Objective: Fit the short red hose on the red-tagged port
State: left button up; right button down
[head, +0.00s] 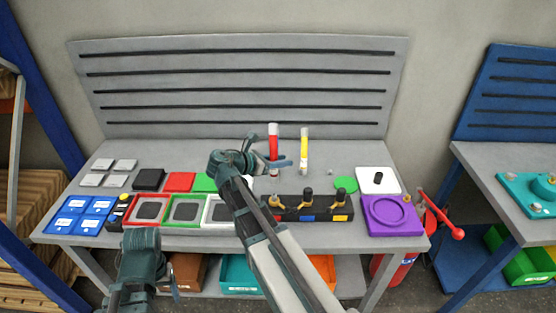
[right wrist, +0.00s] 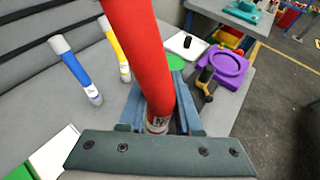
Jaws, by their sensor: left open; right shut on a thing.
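The red hose (head: 273,140) stands upright at the back middle of the bench, with a white lower end. My right gripper (head: 285,163) is shut on it low down. In the right wrist view the red hose (right wrist: 140,50) rises between the fingers (right wrist: 160,122), its labelled white end between them. I cannot tell whether it touches the bench. The black port block (head: 312,212) lies in front, with brass ports and black knobs. Blue and yellow tags show clearly; the left port's tag is hard to make out beside my arm. My left gripper (head: 172,283) is open and empty before the bench.
A yellow hose (head: 304,150) stands right of the red one. A blue hose (right wrist: 75,66) stands in the right wrist view. A purple fixture (head: 391,214) and white plate (head: 378,180) lie right of the block; trays (head: 187,210) lie left.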

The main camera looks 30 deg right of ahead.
jog(key=shift+f+b, duration=2.45)
jog(key=shift+f+b, duration=1.55)
jog(key=c, duration=0.5)
grip_release()
jog(key=shift+a, duration=0.1)
jog(key=p+v, duration=0.5)
jog(key=v, duration=0.8)
jog(key=shift+a+r, duration=0.2)
jog(key=shift+a, duration=0.1)
